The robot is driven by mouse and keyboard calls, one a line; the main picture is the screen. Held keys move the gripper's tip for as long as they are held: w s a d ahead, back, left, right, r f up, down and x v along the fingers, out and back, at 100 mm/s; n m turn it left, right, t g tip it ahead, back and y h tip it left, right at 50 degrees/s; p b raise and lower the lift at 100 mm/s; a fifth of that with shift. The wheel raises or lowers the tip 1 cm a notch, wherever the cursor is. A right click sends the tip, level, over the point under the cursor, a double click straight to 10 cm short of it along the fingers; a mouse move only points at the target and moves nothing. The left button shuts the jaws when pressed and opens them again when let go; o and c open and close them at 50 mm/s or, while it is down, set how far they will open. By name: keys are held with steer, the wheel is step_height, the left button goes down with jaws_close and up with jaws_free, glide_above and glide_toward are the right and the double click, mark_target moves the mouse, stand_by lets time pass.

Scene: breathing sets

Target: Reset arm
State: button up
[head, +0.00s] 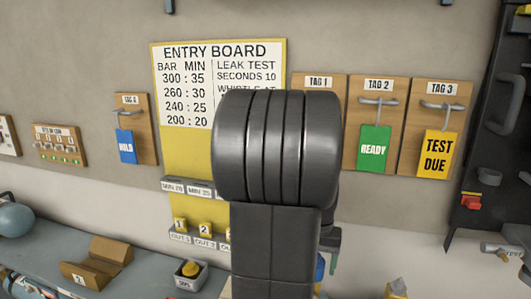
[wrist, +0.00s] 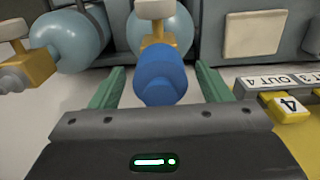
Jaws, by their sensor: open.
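My gripper (wrist: 160,72) is open in the wrist view, its two green fingers apart. A blue rounded knob-like part (wrist: 158,78) lies between the fingers, with a visible gap on each side. It stands in front of a yellow fitting on a pale blue cylinder (wrist: 172,30). In the head view my dark arm fills the middle and hides most of the gripper; only a bit of green finger (head: 333,240) shows at its right side.
The entry board (head: 220,60) is partly hidden by my arm. Hanging tags READY (head: 374,148), TEST DUE (head: 437,155) and HOLD (head: 126,146) are on the wall. A wooden cradle (head: 95,262) and small bin (head: 190,275) stand on the bench. Numbered yellow blocks (wrist: 288,108) are close at right in the wrist view.

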steer(key=shift+r, duration=0.15)
step_height(320, 180, up, 12)
steer(key=p, duration=0.9)
step_height(320, 180, down, 12)
steer(key=b, duration=0.9)
steer(key=shift+f, duration=0.2)
step_height(320, 180, up, 9)
steer(key=p, duration=0.5)
steer(key=shift+r+p, duration=0.1)
steer(key=shift+p, duration=0.3)
steer(key=shift+r, duration=0.1)
